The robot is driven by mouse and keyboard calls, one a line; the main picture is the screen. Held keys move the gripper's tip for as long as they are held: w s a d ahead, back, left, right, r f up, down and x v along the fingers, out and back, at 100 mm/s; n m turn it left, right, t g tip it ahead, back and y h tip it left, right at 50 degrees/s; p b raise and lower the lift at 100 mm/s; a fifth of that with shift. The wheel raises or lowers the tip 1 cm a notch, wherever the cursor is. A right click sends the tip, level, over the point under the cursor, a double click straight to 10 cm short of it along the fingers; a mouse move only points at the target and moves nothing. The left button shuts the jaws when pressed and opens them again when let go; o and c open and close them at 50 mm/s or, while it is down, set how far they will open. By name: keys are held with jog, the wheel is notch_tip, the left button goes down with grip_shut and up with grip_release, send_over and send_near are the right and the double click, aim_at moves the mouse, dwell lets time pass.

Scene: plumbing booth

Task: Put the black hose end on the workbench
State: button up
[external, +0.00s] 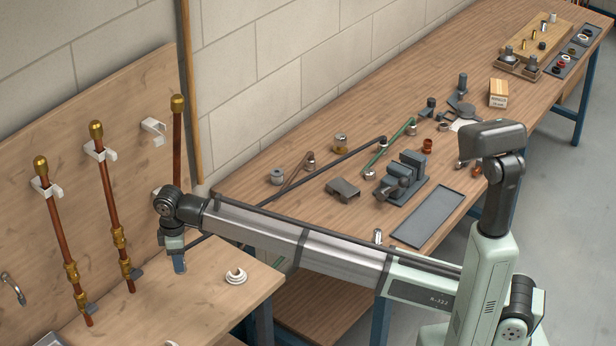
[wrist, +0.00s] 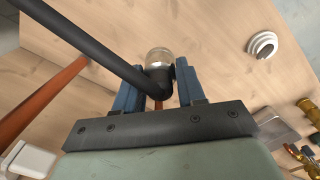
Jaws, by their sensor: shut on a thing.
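The black hose shows in the external view (external: 325,166). It runs from the long wooden bench (external: 300,150) down left behind my arm to my gripper (external: 179,264). In the wrist view the hose (wrist: 85,45) bends down to its end with a pale metal collar (wrist: 158,57), between the blue fingers of my gripper (wrist: 158,82). The gripper is shut on this hose end, pointing down over the lighter wooden worktop (external: 190,315) at the left. I cannot tell whether the end touches that surface.
A white ring fitting (external: 236,277) lies on the left worktop, right of my gripper. Upright copper pipes (external: 112,200) stand at the backboard behind it. A vise (external: 403,178), a grey tray (external: 428,218) and a green hose (external: 389,147) lie on the long bench. The left worktop's front is mostly clear.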

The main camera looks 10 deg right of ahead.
jog(key=w+d+r, duration=0.1)
jog(key=w+d, duration=0.8)
jog(key=d, duration=0.3)
jog(key=w+d+r, duration=0.2)
jog(key=w+d, duration=0.7)
jog(key=d, duration=0.4)
jog(key=w+d+r, duration=0.1)
jog(key=w+d, duration=0.8)
jog(key=d, duration=0.4)
jog(key=shift+r, duration=0.35)
jog(key=shift+f, duration=5)
jog(key=shift+s, duration=0.1)
jog(key=o, duration=1.1)
jog(key=shift+f, duration=0.15)
jog(key=shift+c, duration=0.2)
notch_tip(320, 180, up, 12)
jog(key=shift+r, duration=0.2)
